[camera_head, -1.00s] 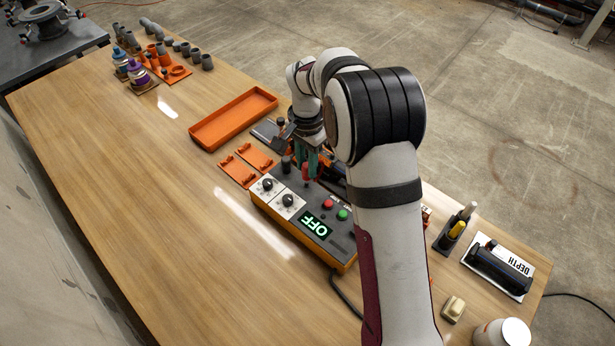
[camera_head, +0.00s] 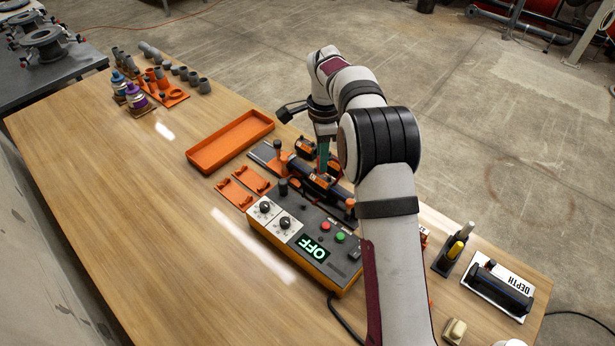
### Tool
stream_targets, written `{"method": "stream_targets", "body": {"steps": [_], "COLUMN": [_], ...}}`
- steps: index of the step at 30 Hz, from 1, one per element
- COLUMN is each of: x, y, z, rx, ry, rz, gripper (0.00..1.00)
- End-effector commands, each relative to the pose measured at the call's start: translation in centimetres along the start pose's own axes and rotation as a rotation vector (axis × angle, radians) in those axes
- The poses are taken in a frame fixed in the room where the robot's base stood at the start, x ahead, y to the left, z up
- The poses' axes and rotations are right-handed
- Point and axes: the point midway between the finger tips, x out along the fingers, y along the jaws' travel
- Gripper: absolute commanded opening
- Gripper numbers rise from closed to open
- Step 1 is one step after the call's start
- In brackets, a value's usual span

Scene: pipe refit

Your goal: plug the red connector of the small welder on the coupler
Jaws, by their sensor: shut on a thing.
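The small welder (camera_head: 300,240) is a grey and orange box with two dials and a lit display reading OFF. A black connector (camera_head: 283,187) stands upright at its back left corner. My gripper (camera_head: 323,172), with green fingers, is behind the welder, over the clamped pipe. It is shut on the red connector, which is mostly hidden at the fingertips. The coupler (camera_head: 314,182) seems to be the dark sleeve with an orange label on the pipe, close below my fingers. I cannot tell whether the connector touches it.
A pen stand (camera_head: 453,248) and a DEPTH gauge (camera_head: 498,289) are at the right. Fittings (camera_head: 160,90) stand at the far left. The table's left middle is clear.

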Motion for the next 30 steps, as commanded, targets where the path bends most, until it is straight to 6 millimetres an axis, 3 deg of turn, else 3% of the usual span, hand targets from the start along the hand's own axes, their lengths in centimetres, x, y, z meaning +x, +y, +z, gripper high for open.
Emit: {"method": "stream_targets", "body": {"steps": [3,6,18,30], "x": [-0.3,-0.4,3.0,3.3], "y": [-1.4,-1.8,-1.8,-1.7], "z": [-1.9,-2.5,-2.6,-2.5], "rx": [0.240,0.332,0.339,0.338], "ry": [-0.002,-0.003,-0.002,-0.003], "rz": [-0.002,0.000,-0.001,-0.001], "gripper": [0.00,0.00,0.00,0.00]}}
